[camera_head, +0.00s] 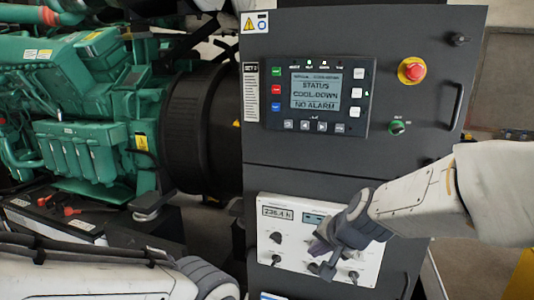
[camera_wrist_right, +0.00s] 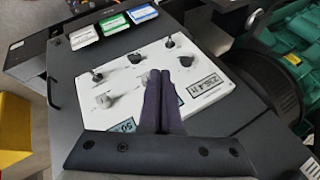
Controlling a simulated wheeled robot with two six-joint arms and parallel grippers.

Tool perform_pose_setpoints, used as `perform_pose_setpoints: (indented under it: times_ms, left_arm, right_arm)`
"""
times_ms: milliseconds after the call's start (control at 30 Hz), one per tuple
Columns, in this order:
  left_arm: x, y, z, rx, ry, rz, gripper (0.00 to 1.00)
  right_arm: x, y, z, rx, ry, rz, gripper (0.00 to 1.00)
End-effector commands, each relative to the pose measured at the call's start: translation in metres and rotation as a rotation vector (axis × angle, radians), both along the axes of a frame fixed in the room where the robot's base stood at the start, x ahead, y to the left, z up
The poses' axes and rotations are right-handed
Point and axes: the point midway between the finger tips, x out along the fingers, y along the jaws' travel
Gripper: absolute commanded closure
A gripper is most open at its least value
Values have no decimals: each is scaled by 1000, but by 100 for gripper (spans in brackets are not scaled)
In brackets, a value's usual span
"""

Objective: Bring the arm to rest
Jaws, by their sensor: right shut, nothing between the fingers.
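My right arm comes in from the right in the head view. Its gripper (camera_head: 322,258) is in front of the white lower panel (camera_head: 268,275) of the dark cabinet (camera_head: 420,50) and covers part of its knobs. In the right wrist view the two dark fingers (camera_wrist_right: 159,76) are together, with nothing between them. They lie over the white panel (camera_wrist_right: 205,92); whether they touch it I cannot tell. My left arm shows at the bottom left, with its gripper out of view.
The controller screen (camera_head: 315,91) reads status cool-down, no alarm. A green engine (camera_head: 75,100) stands at left.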

Motion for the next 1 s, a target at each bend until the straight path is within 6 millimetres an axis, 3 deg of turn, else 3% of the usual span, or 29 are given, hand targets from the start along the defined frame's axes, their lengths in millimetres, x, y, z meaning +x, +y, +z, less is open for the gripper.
perform_pose_setpoints:
  times_ms: [33,200,500,767,1000]
  left_arm:
    - [0,0,0,0,0,0,50]
    - [0,0,0,0,0,0,50]
    - [0,0,0,0,0,0,50]
    - [0,0,-17,0,0,0,50]
    - [0,0,-33,0,0,-1,50]
  right_arm:
    - [-16,-11,-19,-73,39,59,100]
    - [-62,-38,-62,-264,143,251,100]
    - [-133,-76,-109,-484,299,560,100]
    - [-155,-15,-103,-483,285,750,100]
    - [-204,36,-99,-490,291,986,100]
